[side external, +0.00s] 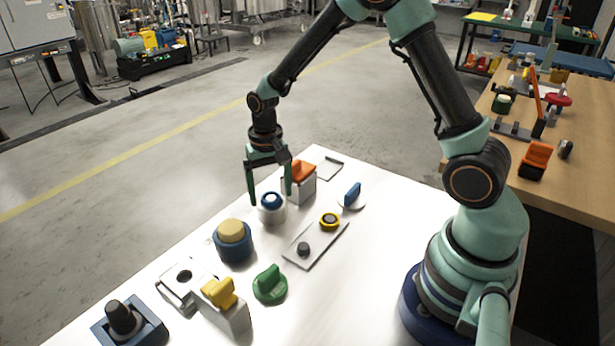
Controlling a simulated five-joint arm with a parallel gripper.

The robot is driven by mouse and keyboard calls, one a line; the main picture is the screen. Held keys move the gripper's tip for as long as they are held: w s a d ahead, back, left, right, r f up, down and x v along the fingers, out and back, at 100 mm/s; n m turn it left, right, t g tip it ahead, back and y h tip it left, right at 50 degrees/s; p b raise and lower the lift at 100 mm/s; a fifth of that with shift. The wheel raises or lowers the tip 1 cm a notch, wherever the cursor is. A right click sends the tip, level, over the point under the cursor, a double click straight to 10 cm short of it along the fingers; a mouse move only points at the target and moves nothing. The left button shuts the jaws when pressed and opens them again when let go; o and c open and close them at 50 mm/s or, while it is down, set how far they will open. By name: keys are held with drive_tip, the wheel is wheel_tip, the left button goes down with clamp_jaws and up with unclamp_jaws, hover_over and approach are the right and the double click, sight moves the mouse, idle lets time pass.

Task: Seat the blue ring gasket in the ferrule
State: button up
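The blue ring gasket (271,195) is at the top of a short whitish cylinder (271,215), which looks like the ferrule and stands upright on the white table. The ring looks level. From this angle I cannot tell whether it sits fully down in the ferrule or only rests on top. My gripper (270,198) points down over it. Its two green fingers are spread wide, one at the left and one at the right of the ring, with gaps visible. I see nothing held between the fingers.
A grey block with an orange handle (301,171) stands close behind the right finger. A blue pot with a tan lid (232,240) is in front to the left. A plate with a yellow-black knob (329,221) and a blue-handled disc (352,196) lie to the right.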

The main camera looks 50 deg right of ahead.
wheel_tip(320, 180, up, 12)
idle(0.6)
idle(0.5)
drive_tip(key=s+a+r+n+t, duration=0.1)
drive_tip(key=s+r+n+t, duration=0.4)
drive_tip(key=s, duration=0.8)
wheel_tip(320, 180, up, 3)
drive_tip(key=shift+s+n+t, duration=0.25)
drive_tip(key=shift+n+t, duration=0.05)
drive_tip(key=shift+n, duration=0.2)
